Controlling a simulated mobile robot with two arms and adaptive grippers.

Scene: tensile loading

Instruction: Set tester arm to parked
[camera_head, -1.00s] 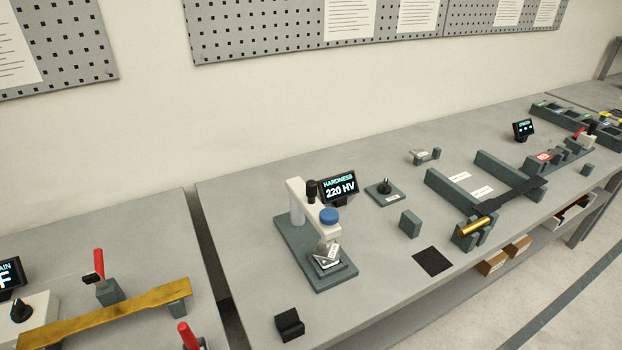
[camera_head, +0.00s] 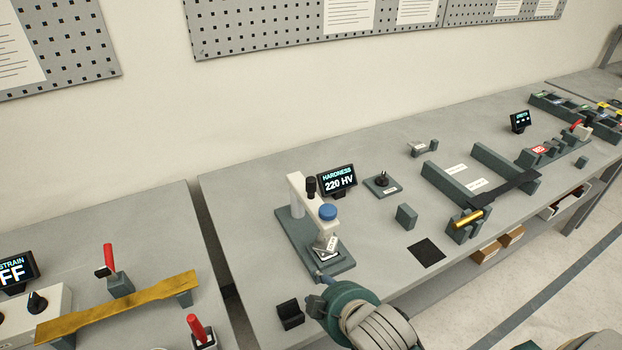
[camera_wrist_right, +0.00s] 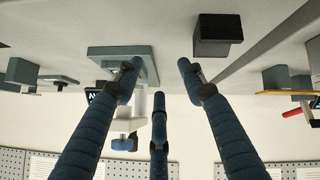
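The hardness tester (camera_head: 302,238) stands on the middle bench, with a dark green base and a white column. Its white arm (camera_head: 305,203) reaches out over the stage and carries a blue knob (camera_head: 328,212) and a black knob (camera_head: 310,186). A small labelled specimen (camera_head: 326,245) lies on the stage under the arm. My right gripper (camera_head: 317,290) is at the front of the tester base, low in the head view. In the right wrist view its blue fingers (camera_wrist_right: 158,78) are spread with nothing between them. The tester (camera_wrist_right: 150,105) shows beyond them, partly hidden. My left gripper is not in view.
A black block (camera_head: 291,314) sits just left of my right gripper; it also shows in the right wrist view (camera_wrist_right: 217,35). The hardness display (camera_head: 338,180) stands behind the tester, with a small dial (camera_head: 382,184) to its right. A green block (camera_head: 406,216) stands further right.

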